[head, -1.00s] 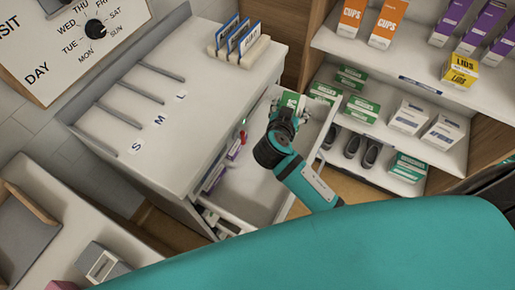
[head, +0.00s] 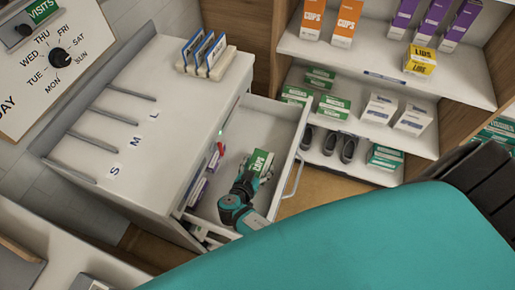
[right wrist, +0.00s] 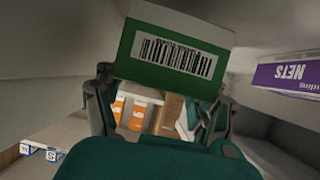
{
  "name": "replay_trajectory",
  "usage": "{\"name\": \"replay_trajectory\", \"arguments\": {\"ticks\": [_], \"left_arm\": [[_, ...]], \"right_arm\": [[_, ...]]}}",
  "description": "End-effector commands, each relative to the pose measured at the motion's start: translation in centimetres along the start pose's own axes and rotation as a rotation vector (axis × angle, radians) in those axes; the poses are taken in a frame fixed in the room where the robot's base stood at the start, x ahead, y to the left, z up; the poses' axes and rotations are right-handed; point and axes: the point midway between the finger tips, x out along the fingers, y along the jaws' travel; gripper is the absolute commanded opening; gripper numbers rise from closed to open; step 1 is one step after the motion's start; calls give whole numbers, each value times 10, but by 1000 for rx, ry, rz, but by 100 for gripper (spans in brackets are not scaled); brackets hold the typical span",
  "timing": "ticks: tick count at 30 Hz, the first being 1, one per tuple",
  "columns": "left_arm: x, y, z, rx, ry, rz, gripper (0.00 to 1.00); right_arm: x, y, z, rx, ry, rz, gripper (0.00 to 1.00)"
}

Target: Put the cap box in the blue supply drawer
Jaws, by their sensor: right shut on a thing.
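The cap box (head: 260,162) is green and white, with "CAPS" on it. My right gripper (head: 250,181) is shut on it, inside or just over the open drawer (head: 292,140); I cannot tell if the box touches the floor. The drawer looks white, not blue. In the right wrist view the box's barcode end (right wrist: 175,52) sits between the fingers (right wrist: 162,105), with pale walls around. A purple "NETS" box (right wrist: 290,72) lies to the right there. My left gripper is not in view.
Purple boxes (head: 196,191) lie along the drawer's left side; its back part is bare. Shelves (head: 460,85) with several boxes and dark shoes (head: 330,141) stand at the right.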

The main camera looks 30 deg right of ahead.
Motion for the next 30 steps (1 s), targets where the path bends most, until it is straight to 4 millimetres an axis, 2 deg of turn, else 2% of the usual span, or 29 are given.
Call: {"name": "replay_trajectory", "arguments": {"ticks": [6, 20, 21, 26, 30], "left_arm": [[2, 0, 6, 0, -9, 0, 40], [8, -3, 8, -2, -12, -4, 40], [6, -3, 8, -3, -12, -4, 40], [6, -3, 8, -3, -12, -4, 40], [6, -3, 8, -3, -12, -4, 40]], "right_arm": [[12, 0, 24, -3, 0, 1, 35], [15, 1, 31, -1, 0, 1, 35], [14, 1, 30, -2, -1, 1, 72], [14, 1, 29, -2, -1, 1, 93], [14, 1, 29, -2, 0, 1, 95]]}}
